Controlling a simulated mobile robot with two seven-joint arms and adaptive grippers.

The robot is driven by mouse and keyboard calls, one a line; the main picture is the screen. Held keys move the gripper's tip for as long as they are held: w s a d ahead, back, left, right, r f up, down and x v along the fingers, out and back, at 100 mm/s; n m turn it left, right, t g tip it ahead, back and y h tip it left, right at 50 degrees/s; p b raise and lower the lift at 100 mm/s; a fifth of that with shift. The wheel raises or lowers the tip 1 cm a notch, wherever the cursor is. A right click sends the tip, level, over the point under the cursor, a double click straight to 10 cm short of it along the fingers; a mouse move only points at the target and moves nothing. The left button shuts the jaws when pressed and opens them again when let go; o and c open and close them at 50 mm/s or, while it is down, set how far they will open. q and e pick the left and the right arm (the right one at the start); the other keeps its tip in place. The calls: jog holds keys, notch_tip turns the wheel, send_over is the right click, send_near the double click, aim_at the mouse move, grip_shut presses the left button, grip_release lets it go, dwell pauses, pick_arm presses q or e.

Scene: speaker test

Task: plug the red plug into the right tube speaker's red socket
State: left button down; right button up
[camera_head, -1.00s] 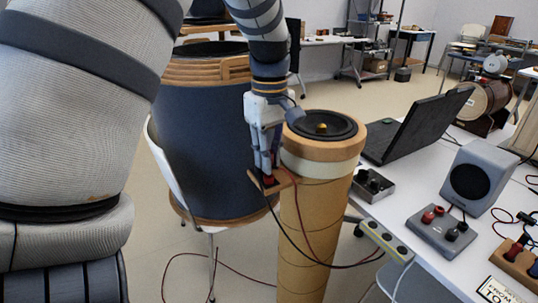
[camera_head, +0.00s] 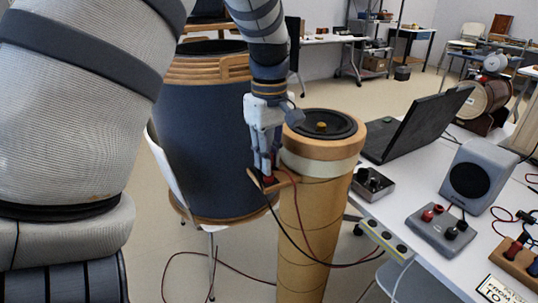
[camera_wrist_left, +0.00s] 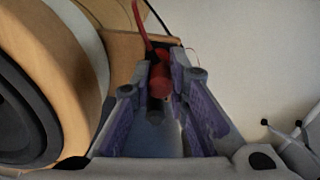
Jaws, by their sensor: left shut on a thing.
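The tan tube speaker (camera_head: 305,215) stands upright in the middle of the head view, with a black cone on top. A small wooden block (camera_head: 285,180) sticks out from its upper left side. My left gripper (camera_head: 267,172) points down at this block, its fingers closed around a red plug (camera_wrist_left: 160,76). In the left wrist view the plug is between the fingertips, a red cable at its far end. A dark cylindrical piece (camera_wrist_left: 155,108) shows just below it. The fingers hide the red socket, and I cannot tell whether the plug is in it. My right gripper is out of view.
A white table at the right holds a laptop (camera_head: 418,124), a small grey speaker (camera_head: 478,176) and a grey terminal box (camera_head: 440,232). A large dark blue drum-shaped body (camera_head: 200,135) stands left behind the gripper. Red and black cables hang beside the tube.

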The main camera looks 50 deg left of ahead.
pick_arm(q)
jog(key=shift+f, duration=0.55)
jog(key=c, duration=1.5)
grip_release()
jog(key=shift+o, duration=0.2)
jog(key=shift+r, duration=3.75)
